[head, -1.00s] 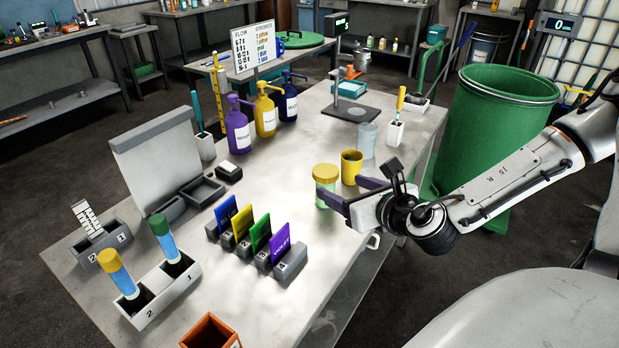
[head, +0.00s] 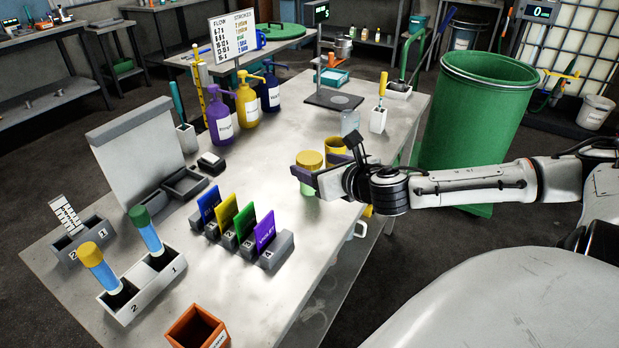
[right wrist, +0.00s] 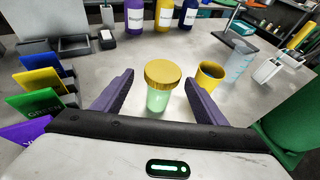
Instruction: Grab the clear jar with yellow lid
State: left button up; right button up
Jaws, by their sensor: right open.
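The clear jar with a yellow lid (head: 309,164) stands upright on the grey table, and greenish content shows through its wall. It also shows in the right wrist view (right wrist: 161,86), between the two purple fingers and toward their tips. My right gripper (head: 308,178) is open around the jar at table level, with a gap to each finger; the gripper partly hides the jar in the head view. In the right wrist view my right gripper (right wrist: 148,88) shows both fingers spread wide. My left gripper is not in view.
A yellow cup (head: 335,149) stands close to the right of the jar, with a clear beaker (head: 350,123) behind it. Coloured cards in holders (head: 240,228) stand left of the gripper. Pump bottles (head: 247,110) stand farther back. A green bin (head: 472,120) is beside the table.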

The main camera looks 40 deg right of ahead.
aim_at(312, 160)
jog(key=w, duration=0.1)
jog(key=w+d, duration=0.1)
jog(key=w, duration=0.1)
jog(key=shift+d+f, duration=0.15)
jog(key=shift+f, duration=0.1)
jog(key=shift+w+f, duration=0.25)
jog(key=shift+w, duration=0.15)
jog(key=c, duration=1.3)
